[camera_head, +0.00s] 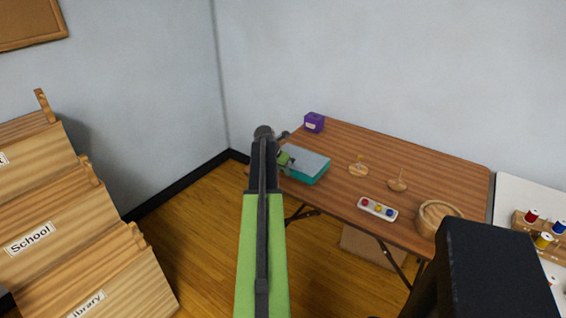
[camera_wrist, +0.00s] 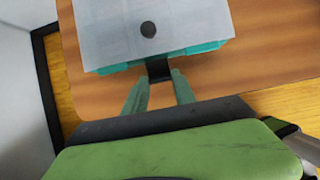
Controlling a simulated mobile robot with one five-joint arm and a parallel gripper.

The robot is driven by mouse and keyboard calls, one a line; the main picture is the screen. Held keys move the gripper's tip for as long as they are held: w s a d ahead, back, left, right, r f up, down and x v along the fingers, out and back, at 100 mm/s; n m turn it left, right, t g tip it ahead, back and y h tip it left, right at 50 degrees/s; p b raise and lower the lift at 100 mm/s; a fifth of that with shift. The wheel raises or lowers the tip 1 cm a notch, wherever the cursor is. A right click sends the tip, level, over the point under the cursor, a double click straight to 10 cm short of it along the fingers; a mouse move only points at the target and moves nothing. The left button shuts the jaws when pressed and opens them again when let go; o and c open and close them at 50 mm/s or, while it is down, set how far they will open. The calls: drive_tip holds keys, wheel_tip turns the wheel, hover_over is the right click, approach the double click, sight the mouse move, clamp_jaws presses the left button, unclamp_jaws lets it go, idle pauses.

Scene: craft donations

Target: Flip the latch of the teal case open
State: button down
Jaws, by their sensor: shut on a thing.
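The teal case (camera_head: 308,178) stands at the left end of the wooden table, with a pale grey top that looks closed. In the wrist view its grey top (camera_wrist: 190,22) has a dark round spot, and a strip of teal side (camera_wrist: 205,47) shows below. A dark latch (camera_wrist: 158,66) sits at the middle of the near edge. My gripper (camera_wrist: 161,76) has its two greenish fingers on either side of the latch and is shut on it. In the head view my gripper (camera_head: 287,161) is at the case's left side, partly hidden by my arm.
A purple box (camera_head: 314,122) stands behind the case. Two small wooden stands (camera_head: 358,170) (camera_head: 397,184), a white tray of coloured items (camera_head: 378,208) and a round wooden basket (camera_head: 427,222) are to the right. A white table with thread spools (camera_head: 544,240) is far right; wooden labelled bins (camera_head: 35,238) are left.

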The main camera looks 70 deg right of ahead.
drive_tip(key=shift+d+r+t+y+p, duration=0.25)
drive_tip(key=shift+y+p, duration=0.3)
drive_tip(key=shift+y, duration=0.2)
drive_tip(key=shift+d+r+t+y+p, duration=0.15)
drive_tip(key=shift+r+y+p, duration=0.1)
drive_tip(key=shift+y+p, duration=0.4)
drive_tip(key=shift+s+y, duration=0.1)
drive_tip(key=shift+y, duration=0.2)
drive_tip(key=c, duration=1)
unclamp_jaws()
drive_tip(key=shift+r, duration=0.1)
wheel_tip(320, 180, up, 17)
drive_tip(key=a+p, duration=0.2)
drive_tip(key=p, duration=1.5)
drive_tip(key=shift+w+a, duration=0.4)
